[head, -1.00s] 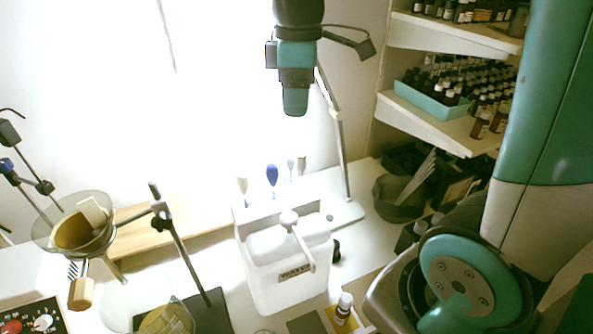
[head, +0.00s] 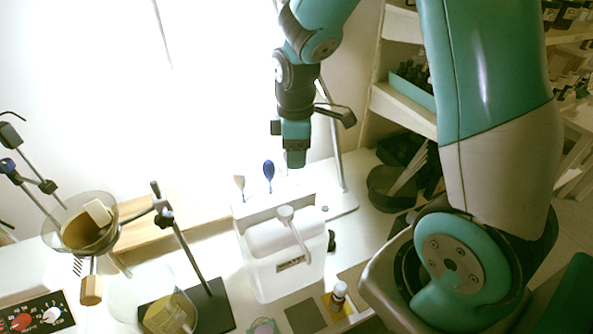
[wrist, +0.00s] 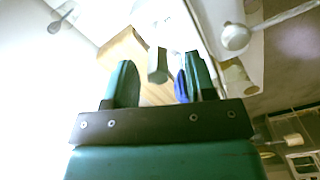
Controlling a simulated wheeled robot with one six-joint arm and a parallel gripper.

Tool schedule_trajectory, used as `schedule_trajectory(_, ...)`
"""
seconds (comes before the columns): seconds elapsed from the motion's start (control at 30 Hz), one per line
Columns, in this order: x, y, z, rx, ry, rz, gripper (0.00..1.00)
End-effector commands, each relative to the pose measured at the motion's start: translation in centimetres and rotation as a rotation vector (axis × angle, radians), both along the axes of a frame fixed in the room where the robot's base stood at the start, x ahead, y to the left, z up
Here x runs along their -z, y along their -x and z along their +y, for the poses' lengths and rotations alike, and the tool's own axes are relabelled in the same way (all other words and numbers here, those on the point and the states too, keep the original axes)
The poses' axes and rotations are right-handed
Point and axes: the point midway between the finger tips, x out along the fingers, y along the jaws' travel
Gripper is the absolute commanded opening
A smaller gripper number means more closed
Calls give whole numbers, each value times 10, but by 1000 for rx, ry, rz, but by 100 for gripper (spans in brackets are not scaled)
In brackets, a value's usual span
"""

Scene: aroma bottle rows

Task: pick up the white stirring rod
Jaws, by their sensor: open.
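A pale, flat-topped rod (head: 239,183), which looks like the white stirring rod, stands in the back strip of the white box (head: 291,283). A blue-topped rod (head: 268,172) stands to its right. My gripper (head: 294,160) is open and points down, just right of the blue rod in the head view, and hides that end of the row. Nothing is gripped.
The white box has a knobbed lever (head: 286,213) on its front. A clamp stand (head: 185,252) with a glass funnel is at left.

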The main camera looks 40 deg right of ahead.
Motion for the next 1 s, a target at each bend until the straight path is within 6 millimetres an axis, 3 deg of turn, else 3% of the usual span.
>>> schedule_trajectory(0.2, 28, -1, -1, 0, -1, 4, 50)
schedule_trajectory(0.47, 33, -1, -1, 0, 0, 0, 50)
schedule_trajectory(0.5, 33, -1, -1, 0, 0, 0, 48)
schedule_trajectory(0.7, 32, -1, -1, 0, 0, 0, 3)
schedule_trajectory(1.0, 32, -2, -1, 0, 1, -1, 3)
